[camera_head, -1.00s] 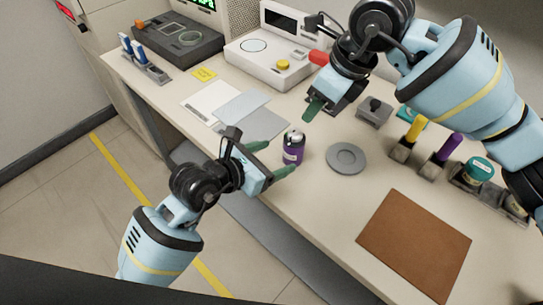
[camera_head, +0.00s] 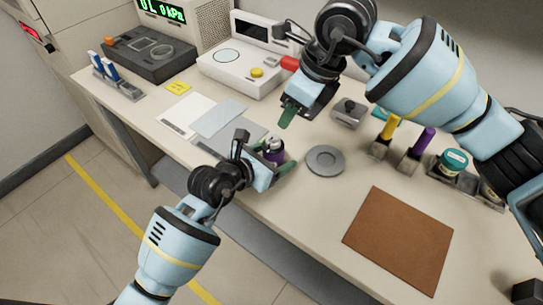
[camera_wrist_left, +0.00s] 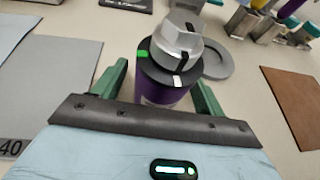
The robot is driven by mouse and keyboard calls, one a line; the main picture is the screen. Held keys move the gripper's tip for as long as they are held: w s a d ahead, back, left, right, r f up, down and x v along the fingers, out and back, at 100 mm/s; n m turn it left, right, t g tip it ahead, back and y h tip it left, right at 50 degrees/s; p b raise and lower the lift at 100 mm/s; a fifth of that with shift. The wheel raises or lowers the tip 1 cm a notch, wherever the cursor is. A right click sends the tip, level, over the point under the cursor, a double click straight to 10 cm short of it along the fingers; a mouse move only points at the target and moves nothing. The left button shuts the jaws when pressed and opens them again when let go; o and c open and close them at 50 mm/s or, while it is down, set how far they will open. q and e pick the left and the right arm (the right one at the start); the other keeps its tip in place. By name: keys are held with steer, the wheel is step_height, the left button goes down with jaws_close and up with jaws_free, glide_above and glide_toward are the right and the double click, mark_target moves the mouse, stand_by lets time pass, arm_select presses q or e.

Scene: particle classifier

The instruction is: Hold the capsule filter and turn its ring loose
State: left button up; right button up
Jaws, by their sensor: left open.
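The capsule filter (camera_head: 273,152) stands upright near the table's front edge, with a purple body (camera_wrist_left: 163,92). In the left wrist view its top shows a dark ring (camera_wrist_left: 155,70) with a green mark and a white mark, under a grey hex-shaped cap (camera_wrist_left: 178,45). My left gripper (camera_head: 281,158) is open, with one green finger on each side of the purple body; I cannot tell whether they touch it. My right gripper (camera_head: 289,114) hangs above the table behind the filter, apart from it. Only one green finger shows clearly, so its opening is unclear.
A grey round dish (camera_head: 325,161) lies just right of the filter. A brown mat (camera_head: 398,240) covers the front right. Yellow (camera_head: 389,127) and purple (camera_head: 420,143) handled tools stand in holders behind it. Sheets (camera_head: 217,119) lie left; two machines stand at the back.

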arm_select(q)
steer(key=c, duration=1.6)
steer(key=shift+o, duration=0.2)
